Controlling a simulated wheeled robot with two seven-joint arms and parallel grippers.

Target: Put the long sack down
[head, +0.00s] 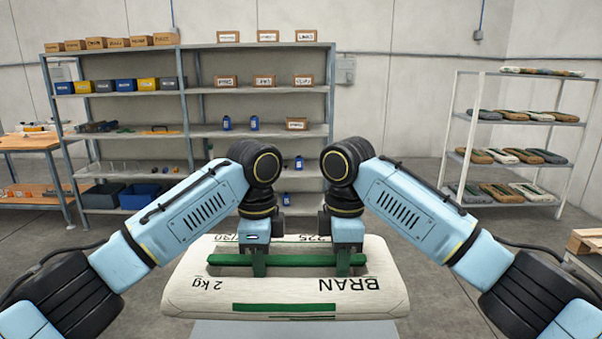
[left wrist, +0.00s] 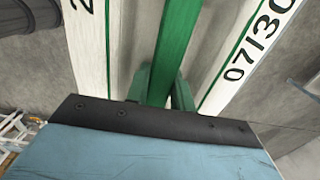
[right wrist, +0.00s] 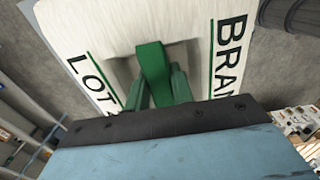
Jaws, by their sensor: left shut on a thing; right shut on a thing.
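The long sack (head: 200,292) is cream-white, printed "BRAN" and "2 kg", and lies crosswise in front of me in the head view. A green bar (head: 300,260) runs along its top. My left gripper (head: 259,264) is shut on the bar left of its middle, and my right gripper (head: 343,264) is shut on it right of the middle. The bar also shows in the left wrist view (left wrist: 178,45) and the right wrist view (right wrist: 151,70), with the sack (right wrist: 185,22) beyond it. The sack looks about level; its underside is hidden.
A grey shelf unit (head: 258,131) with boxes, bins and blue bottles stands behind. A white rack (head: 478,130) with several sacks stands at the back right. A wooden bench (head: 30,143) is at the left, and a pallet edge (head: 585,241) at the right. Bare floor (head: 420,200) lies between.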

